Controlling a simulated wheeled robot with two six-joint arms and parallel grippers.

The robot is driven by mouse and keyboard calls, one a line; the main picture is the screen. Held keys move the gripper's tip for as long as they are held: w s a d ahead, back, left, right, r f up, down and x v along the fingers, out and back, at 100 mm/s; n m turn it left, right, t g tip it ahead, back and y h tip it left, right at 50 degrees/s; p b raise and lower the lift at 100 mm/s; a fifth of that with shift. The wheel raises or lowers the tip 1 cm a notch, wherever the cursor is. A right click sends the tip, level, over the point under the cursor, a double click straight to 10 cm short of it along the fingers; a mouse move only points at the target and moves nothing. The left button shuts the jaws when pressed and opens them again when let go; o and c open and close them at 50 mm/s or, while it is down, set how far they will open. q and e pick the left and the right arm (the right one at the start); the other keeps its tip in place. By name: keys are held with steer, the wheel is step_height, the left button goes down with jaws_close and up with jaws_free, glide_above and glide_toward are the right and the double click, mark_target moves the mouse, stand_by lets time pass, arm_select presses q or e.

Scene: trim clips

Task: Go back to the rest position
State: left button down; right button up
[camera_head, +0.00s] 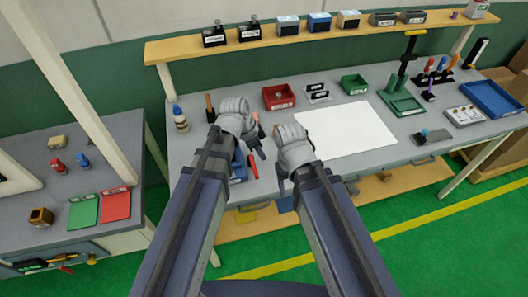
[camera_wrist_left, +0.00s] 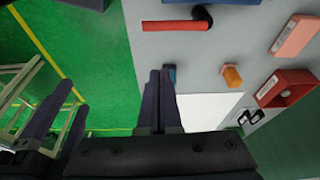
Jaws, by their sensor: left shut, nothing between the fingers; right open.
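My left gripper (camera_head: 257,150) is over the near left part of the grey workbench (camera_head: 225,190). In the left wrist view its two dark fingers (camera_wrist_left: 161,90) are together with nothing between them. My right gripper (camera_head: 281,186) is lower in the head view, near the bench's front edge. Its fingers are mostly hidden behind my grey wrist, and no object shows in them. Both arms reach forward, with the wrists side by side and a small gap between them.
A white sheet (camera_head: 345,128) lies right of my wrists. A bottle (camera_head: 180,119) stands at the left. A shelf (camera_head: 365,29) runs along the back. A side bench (camera_head: 35,225) is at left.

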arm_select(q)
steer(key=shift+r, duration=0.1)
stand_by(0.5)
steer(key=s+a+f+n+g+y+b, duration=0.1)
steer(key=s+a+f+n+y+b, duration=0.1)
steer(key=s+n, duration=0.7)
step_height(320, 180, down, 2)
steer(key=s+y+b, duration=0.1)
steer(key=s+y, duration=0.1)
steer(key=shift+s+f+n+g+y, duration=0.2)
steer(key=shift+n+g+y, duration=0.1)
steer(key=shift+g+y, duration=0.1)
